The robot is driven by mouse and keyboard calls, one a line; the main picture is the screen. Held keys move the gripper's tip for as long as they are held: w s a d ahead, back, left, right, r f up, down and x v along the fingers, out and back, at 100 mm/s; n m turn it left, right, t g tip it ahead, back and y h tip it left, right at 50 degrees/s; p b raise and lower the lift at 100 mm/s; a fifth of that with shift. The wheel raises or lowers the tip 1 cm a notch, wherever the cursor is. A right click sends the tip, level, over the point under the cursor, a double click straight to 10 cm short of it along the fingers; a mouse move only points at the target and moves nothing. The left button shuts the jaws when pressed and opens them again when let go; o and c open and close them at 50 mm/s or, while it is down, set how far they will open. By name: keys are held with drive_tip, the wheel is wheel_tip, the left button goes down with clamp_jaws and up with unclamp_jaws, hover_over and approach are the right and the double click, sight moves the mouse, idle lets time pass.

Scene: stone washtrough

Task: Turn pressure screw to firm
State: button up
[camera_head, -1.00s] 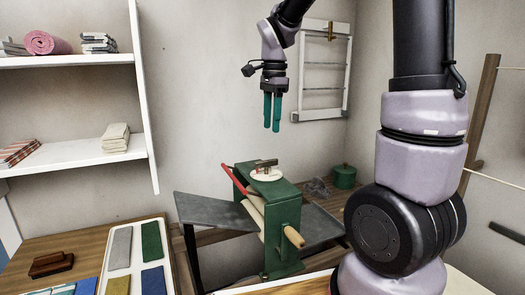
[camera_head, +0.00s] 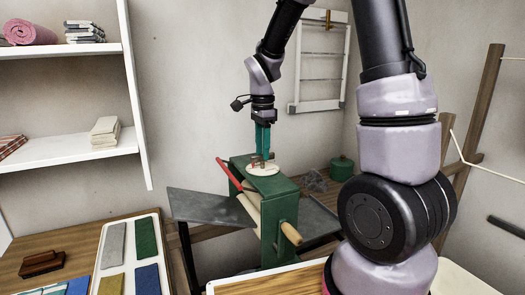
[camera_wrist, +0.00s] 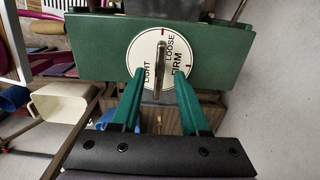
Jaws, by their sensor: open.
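The green wringer (camera_head: 277,215) stands on the bench. A round white dial (camera_head: 250,170) lies on its top, with the pressure screw's small bar handle on it. In the wrist view the dial (camera_wrist: 139,52) reads LIGHT, LOOSE and FIRM. The screw's handle (camera_wrist: 160,62) runs up and down in that picture, between LIGHT on its left and LOOSE and FIRM on its right. My gripper (camera_head: 262,154) is open, pointing down just above the dial. In the wrist view its green fingers (camera_wrist: 160,78) stand on either side of the handle, with gaps visible.
The wringer has a red lever (camera_head: 229,174), a wooden crank grip (camera_head: 291,233) and grey side boards (camera_head: 208,206). A green tin (camera_head: 341,168) stands behind to the right. A white tray (camera_head: 104,248) with coloured cloths lies at left. Shelves (camera_head: 70,147) hang on the left wall.

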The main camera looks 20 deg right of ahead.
drive_tip(key=shift+f, duration=0.35)
clamp_jaws()
drive_tip(key=shift+n, duration=0.3)
